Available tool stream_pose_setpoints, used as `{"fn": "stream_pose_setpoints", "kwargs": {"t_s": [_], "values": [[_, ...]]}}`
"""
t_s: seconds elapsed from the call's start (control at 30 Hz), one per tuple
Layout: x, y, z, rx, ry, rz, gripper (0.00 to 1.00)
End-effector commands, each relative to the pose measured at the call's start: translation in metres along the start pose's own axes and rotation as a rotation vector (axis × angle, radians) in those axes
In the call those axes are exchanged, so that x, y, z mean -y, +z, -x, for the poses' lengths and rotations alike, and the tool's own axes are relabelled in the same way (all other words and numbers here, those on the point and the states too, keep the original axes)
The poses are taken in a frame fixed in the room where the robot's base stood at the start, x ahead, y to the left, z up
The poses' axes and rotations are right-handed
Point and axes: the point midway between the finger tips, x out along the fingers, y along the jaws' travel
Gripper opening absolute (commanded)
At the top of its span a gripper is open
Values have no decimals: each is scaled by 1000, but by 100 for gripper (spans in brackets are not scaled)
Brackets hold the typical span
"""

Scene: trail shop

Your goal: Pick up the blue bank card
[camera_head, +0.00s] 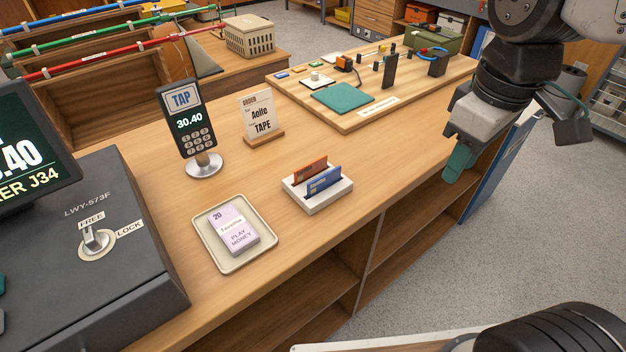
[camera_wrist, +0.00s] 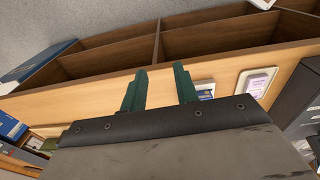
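The blue bank card (camera_head: 323,181) stands upright in a white card holder (camera_head: 318,202) on the wooden counter. An orange-red card (camera_head: 310,169) stands just behind it in the same holder. My gripper (camera_head: 459,164) is in the air to the right of the holder, near the counter's right edge, and apart from the cards. In the wrist view my gripper (camera_wrist: 159,86) shows two green fingers spread apart with nothing between them. The holder (camera_wrist: 204,84) shows there beside the right finger, with part of it hidden.
A cream tray (camera_head: 207,250) with play money (camera_head: 235,229) lies left of the holder. A payment terminal (camera_head: 188,125) and an order sign (camera_head: 260,118) stand behind. A dark cash register (camera_head: 85,270) fills the left. Counter between holder and gripper is clear.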

Motion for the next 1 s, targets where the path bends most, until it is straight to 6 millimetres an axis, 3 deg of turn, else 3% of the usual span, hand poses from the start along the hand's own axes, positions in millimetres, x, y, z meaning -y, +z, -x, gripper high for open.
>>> {"fn": "stream_pose_setpoints", "kwargs": {"t_s": [0.03, 0.2, 0.4, 0.6, 1.0], "values": [[4, -26, -6, 16, -14, 176, 30], [25, -108, -29, 28, -45, 792, 30], [57, -174, -63, 30, -76, 1320, 30], [72, -198, -82, 27, -88, 1541, 30], [72, -196, -130, 30, -92, 1555, 30]]}}
